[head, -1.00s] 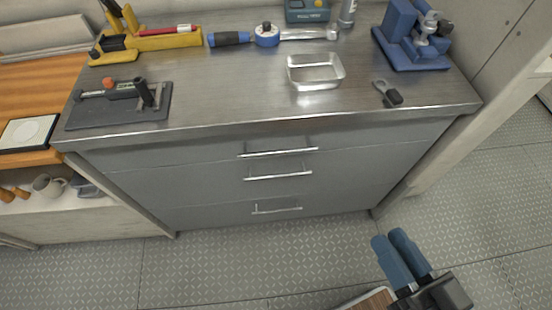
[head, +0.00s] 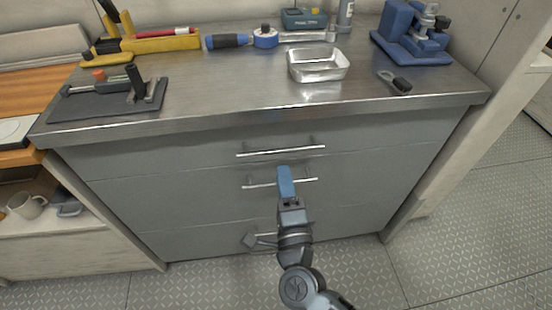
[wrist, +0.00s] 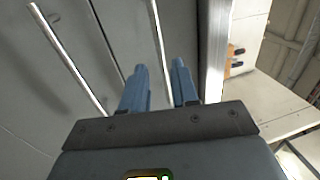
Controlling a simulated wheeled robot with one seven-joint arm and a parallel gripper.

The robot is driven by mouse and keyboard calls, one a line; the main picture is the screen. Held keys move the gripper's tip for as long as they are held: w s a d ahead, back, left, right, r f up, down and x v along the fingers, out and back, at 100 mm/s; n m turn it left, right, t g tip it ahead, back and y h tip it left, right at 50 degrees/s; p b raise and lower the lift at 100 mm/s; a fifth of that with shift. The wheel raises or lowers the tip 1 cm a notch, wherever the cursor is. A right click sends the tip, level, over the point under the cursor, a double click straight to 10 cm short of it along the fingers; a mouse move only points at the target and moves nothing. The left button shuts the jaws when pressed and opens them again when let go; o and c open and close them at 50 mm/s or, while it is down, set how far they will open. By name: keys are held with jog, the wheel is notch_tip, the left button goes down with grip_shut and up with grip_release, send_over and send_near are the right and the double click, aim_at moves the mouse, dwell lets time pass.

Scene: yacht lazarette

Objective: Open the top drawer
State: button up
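The top drawer (head: 190,155) is the uppermost grey front of the cabinet, and it is closed. Its handle (head: 282,151) is a thin horizontal silver bar. My gripper (head: 284,170) is in front of the cabinet, with its blue fingertips just below that bar in the head view. In the wrist view my gripper (wrist: 158,66) is open, and the top handle (wrist: 158,35) runs between its two fingers. I cannot tell how far the bar is from the fingertips. The second handle (wrist: 66,56) lies to the left there.
Two more closed drawers are below, and my arm partly hides the lowest handle. The steel countertop (head: 220,95) overhangs above, holding a metal tray (head: 318,76), a blue vise-like tool (head: 408,45) and other tools. The patterned floor on the right is clear.

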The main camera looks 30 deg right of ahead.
aim_at(279, 150)
jog(key=x, duration=0.7)
jog(key=shift+w+d+r, duration=0.1)
jog(key=shift+w, duration=0.2)
grip_shut()
